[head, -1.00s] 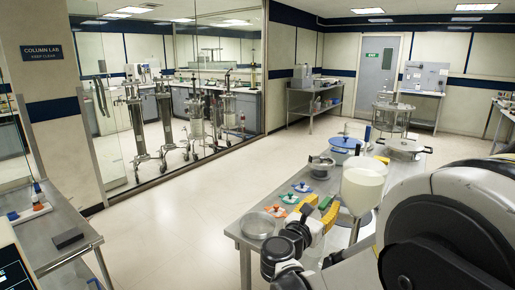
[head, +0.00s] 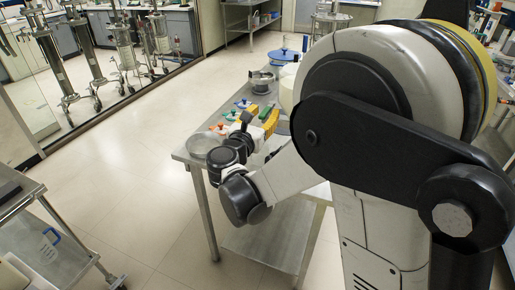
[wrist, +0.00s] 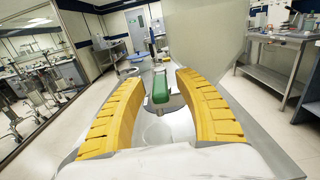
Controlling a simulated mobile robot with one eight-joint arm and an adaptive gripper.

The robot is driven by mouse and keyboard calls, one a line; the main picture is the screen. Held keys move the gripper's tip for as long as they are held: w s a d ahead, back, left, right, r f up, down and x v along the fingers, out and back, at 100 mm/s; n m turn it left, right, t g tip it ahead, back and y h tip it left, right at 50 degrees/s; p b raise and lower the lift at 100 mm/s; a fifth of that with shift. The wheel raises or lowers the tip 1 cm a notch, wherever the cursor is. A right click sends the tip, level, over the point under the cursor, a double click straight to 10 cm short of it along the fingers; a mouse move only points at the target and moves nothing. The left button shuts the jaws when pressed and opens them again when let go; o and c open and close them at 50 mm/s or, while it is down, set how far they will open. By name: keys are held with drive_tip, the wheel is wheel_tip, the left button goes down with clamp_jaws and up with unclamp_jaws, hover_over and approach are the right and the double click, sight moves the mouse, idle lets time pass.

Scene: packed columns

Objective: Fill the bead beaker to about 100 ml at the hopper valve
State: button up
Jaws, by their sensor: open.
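My gripper (wrist: 160,108) is open in the wrist view, its two yellow fingers spread wide. A green handle-like block (wrist: 160,88) shows between them, apart from both fingers; I cannot tell whether it belongs to the beaker. A pale translucent wall (wrist: 215,60), probably the hopper, rises close behind the right finger. In the head view my gripper (head: 263,120) is over the steel table, partly hidden by my arm. A sliver of the whitish hopper (head: 287,88) shows beside my arm; its valve is hidden. I cannot make out the beaker or any bead level clearly.
The steel table (head: 190,152) carries a clear round dish (head: 205,143), small coloured knobbed parts (head: 231,114), a metal pan (head: 262,80) and a blue-lidded pot (head: 288,54). A cart (head: 20,200) stands at left. Open floor (head: 125,170) lies between.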

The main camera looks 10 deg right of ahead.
drive_tip(key=shift+v, duration=3.5)
drive_tip(key=s+d+f+m+g+y, duration=0.4)
drive_tip(key=s+d+m+g, duration=0.2)
drive_tip(key=s+d+m, duration=0.6)
drive_tip(key=s+a+f+m+y, duration=0.1)
drive_tip(key=s+a+m+y, duration=0.2)
drive_tip(key=s+m, duration=0.3)
drive_tip(key=s+a+f+m+g+y, duration=0.1)
drive_tip(key=s+a+m, duration=0.4)
drive_tip(key=m, duration=0.5)
drive_tip(key=s+f+y, duration=0.1)
drive_tip(key=y, duration=0.1)
drive_tip(key=shift+f+m+y, duration=0.25)
drive_tip(key=shift+m+y, duration=0.05)
drive_tip(key=shift+m, duration=0.1)
drive_tip(key=shift+g, duration=0.3)
